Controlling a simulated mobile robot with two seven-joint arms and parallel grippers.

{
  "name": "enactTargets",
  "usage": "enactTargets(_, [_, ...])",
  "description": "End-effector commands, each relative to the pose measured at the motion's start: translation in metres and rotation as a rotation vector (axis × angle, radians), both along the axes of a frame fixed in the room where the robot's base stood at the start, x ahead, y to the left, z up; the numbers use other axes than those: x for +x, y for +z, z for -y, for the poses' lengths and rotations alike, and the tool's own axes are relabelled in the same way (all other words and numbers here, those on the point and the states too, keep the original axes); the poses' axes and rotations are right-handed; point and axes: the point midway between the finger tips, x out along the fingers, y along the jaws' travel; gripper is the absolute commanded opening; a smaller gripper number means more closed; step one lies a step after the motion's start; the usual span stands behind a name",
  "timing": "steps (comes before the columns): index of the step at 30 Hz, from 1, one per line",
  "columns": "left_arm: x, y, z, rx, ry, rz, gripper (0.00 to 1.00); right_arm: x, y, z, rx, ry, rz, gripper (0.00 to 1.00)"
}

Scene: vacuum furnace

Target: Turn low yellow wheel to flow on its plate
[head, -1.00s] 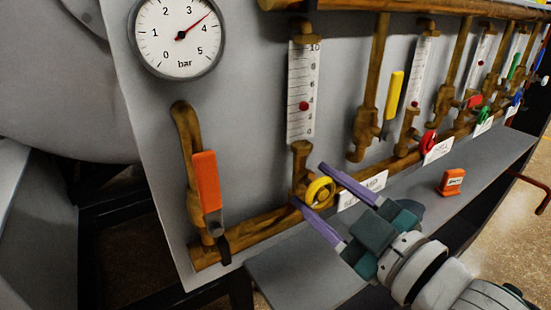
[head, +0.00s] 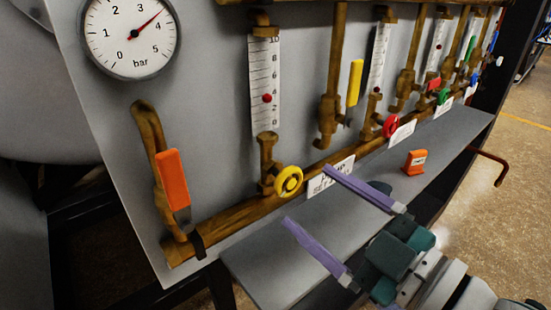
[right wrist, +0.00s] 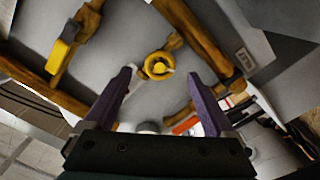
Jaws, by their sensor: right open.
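The low yellow wheel (head: 288,181) sits on a brass valve under the leftmost flow tube (head: 265,75), whose red float (head: 267,98) stands in the lower half, roughly between 2 and 4. Its white plate (head: 318,183) is just right of the wheel; a finger covers part of the text and the set value is not readable. My right gripper (head: 306,194) is open and empty, its purple fingers in front of the wheel and apart from it. In the right wrist view the wheel (right wrist: 158,66) shows between and beyond the fingertips (right wrist: 160,75). My left gripper is out of view.
An orange-handled valve (head: 172,180) and a pressure gauge (head: 131,38) are at left. A yellow lever (head: 355,83) and a red wheel (head: 391,127) are to the right. An orange block (head: 414,162) stands on the grey shelf (head: 270,262) below the pipe.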

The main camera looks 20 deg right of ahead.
Motion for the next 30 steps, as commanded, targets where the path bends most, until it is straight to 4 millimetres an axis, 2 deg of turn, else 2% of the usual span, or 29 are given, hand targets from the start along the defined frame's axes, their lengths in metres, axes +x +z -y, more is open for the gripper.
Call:
enactTargets(3, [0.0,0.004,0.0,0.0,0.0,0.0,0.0,-0.021,0.0,0.007,-0.002,0.0,-0.002,0.89])
enactTargets(8, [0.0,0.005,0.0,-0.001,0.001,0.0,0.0,-0.035,0.0,0.012,-0.001,0.001,0.0,0.89])
enactTargets(23, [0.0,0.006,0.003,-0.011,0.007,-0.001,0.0,-0.036,0.002,0.013,0.0,-0.002,-0.003,0.89])
enactTargets(26, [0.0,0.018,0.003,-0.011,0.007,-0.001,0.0,-0.034,0.012,0.015,0.007,-0.028,-0.04,0.89])
enactTargets(30, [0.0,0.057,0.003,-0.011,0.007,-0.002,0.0,-0.029,0.042,0.021,0.038,-0.128,-0.201,0.89])
